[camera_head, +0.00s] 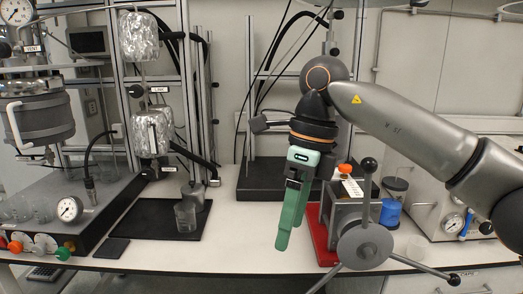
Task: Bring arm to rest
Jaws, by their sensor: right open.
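My right arm (420,125) comes in from the right edge and bends down at a round joint near the upper middle. My right gripper (291,232), with green fingers, hangs from it and points downward. It is open and empty, in front of the bench and left of the red-based device. I cannot tell the exact gap between the fingers and the bench. My left gripper is not in view.
A metal device with a handwheel (365,246) stands on a red base (327,252) close to the right gripper. A black tray (140,222) holds a glass beaker (185,217). A large reactor (35,115) stands at left. The bench's front middle (235,245) is clear.

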